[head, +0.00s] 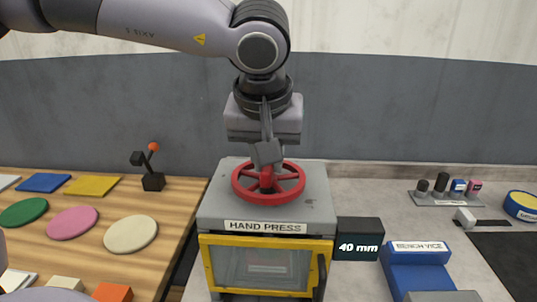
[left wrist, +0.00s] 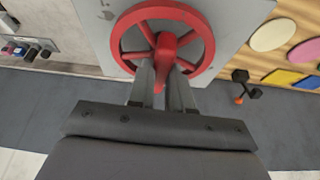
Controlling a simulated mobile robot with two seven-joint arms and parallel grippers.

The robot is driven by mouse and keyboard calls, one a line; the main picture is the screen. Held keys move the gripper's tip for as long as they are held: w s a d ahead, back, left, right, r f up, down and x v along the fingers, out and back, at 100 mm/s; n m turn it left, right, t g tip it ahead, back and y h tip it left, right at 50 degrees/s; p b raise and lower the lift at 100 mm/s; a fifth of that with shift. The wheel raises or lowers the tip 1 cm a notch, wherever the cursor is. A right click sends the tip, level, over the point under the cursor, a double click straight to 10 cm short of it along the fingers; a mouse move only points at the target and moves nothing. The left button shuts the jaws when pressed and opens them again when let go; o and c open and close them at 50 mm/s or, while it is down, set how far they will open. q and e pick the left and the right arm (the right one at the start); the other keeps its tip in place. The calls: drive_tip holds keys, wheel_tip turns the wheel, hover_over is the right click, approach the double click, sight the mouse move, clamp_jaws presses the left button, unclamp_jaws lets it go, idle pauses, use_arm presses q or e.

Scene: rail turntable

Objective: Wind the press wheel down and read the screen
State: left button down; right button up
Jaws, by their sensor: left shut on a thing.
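The hand press (head: 215,205) is a grey box with a yellow-framed clear front window (head: 262,264). A red spoked wheel (head: 240,189) lies flat on its top, and it also shows in the left wrist view (left wrist: 207,40). My left gripper (head: 267,160) comes down from above the wheel. In the left wrist view its fingers (left wrist: 166,80) are shut on the wheel's red upright handle (left wrist: 165,58) near the hub. A dark screen (head: 360,239) to the right of the press reads "40 mm". My right gripper is not in view.
A wooden table (head: 90,240) at left holds coloured discs, flat squares and a small black stand with an orange ball (head: 153,165). A blue bench vice (head: 420,265) stands at right, with a rack (head: 445,198) of small items behind it.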

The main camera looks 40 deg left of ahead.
use_arm(q)
drive_tip(key=shift+s+f+m, duration=0.2)
drive_tip(key=shift+f+m, duration=0.15)
drive_tip(key=shift+m, duration=0.25)
drive_tip(key=shift+h, duration=0.3)
drive_tip(key=c, duration=1)
unclamp_jaws()
drive_tip(key=shift+c, duration=0.2)
drive_tip(key=shift+w+r, duration=0.1)
drive_tip(key=shift+r, duration=0.1)
drive_tip(key=shift+r, duration=0.3)
drive_tip(key=shift+v, duration=3.2)
drive_tip(key=shift+f, duration=0.1)
